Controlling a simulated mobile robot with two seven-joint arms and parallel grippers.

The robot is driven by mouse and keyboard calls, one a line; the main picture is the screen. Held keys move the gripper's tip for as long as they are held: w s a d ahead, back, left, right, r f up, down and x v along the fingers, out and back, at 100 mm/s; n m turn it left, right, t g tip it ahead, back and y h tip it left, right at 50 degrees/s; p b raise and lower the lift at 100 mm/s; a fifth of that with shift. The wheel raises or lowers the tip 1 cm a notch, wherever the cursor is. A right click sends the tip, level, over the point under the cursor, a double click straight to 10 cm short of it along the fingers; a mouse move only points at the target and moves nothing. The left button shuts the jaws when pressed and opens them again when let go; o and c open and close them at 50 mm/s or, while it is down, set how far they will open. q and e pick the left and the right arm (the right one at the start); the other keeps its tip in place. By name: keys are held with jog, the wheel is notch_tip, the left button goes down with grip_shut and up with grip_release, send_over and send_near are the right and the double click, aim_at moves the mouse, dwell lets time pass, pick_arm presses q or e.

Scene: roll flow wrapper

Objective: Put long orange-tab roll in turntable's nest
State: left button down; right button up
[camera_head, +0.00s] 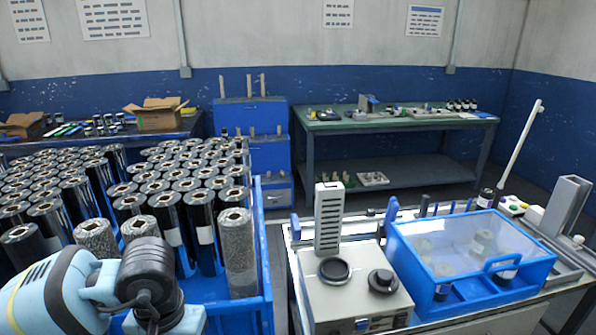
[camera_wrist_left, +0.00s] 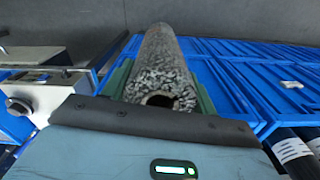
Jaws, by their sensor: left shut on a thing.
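A long roll with a grey speckled wrap (camera_wrist_left: 165,65) is between the green fingers of my left gripper (camera_wrist_left: 161,88) in the left wrist view. The gripper is shut on it; the roll's hollow end faces the camera, and no orange tab shows. In the head view my left arm comes in at the lower left, and its fingers are hidden. A speckled roll (camera_head: 238,255) shows upright at the crate's right corner; I cannot tell whether it is the held one. A black ring (camera_head: 335,270) on the grey machine may be the nest. My right gripper is out of view.
A blue crate (camera_head: 262,235) holds many dark upright rolls and several speckled ones (camera_head: 97,238). A gap separates it from the machine table, where a tall slotted column (camera_head: 328,215), a black knob (camera_head: 381,281) and a blue clear-lidded box (camera_head: 430,292) stand.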

pick_arm(q)
jog(key=s+f, duration=0.4)
jog(key=f, duration=1)
jog(key=shift+d+f+m, duration=0.3)
jog(key=shift+d+f, duration=0.05)
jog(key=shift+f, duration=0.05)
